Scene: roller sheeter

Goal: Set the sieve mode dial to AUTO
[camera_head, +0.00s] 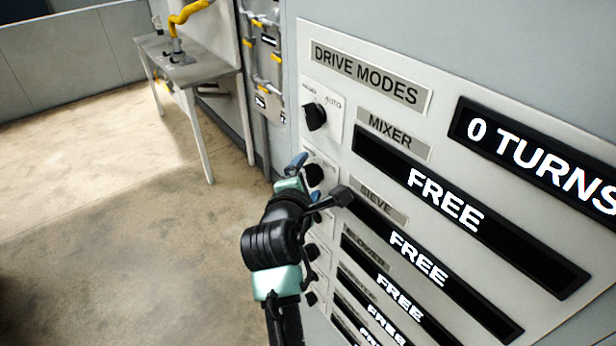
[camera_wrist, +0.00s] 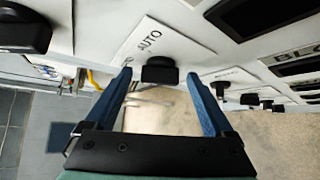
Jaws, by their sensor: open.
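The sieve mode dial (camera_head: 315,174) is a black knob on the grey-white panel, in the row labelled SIEVE. My gripper (camera_head: 310,180) is in front of it and hides part of its plate. In the wrist view a black dial (camera_wrist: 160,70) sits between the tips of my two blue fingers (camera_wrist: 159,76), under a white plate marked AUTO. The fingers are open, one on each side of the dial, with gaps visible. The sieve display (camera_head: 418,258) reads FREE. The dial's pointing direction is hard to tell.
The mixer dial (camera_head: 315,116) is just above, and more dials (camera_head: 311,251) lie below, partly behind my arm. A turns display (camera_head: 540,155) reads 0 TURNS. A grey table (camera_head: 185,70) stands at the back left. The floor to the left is clear.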

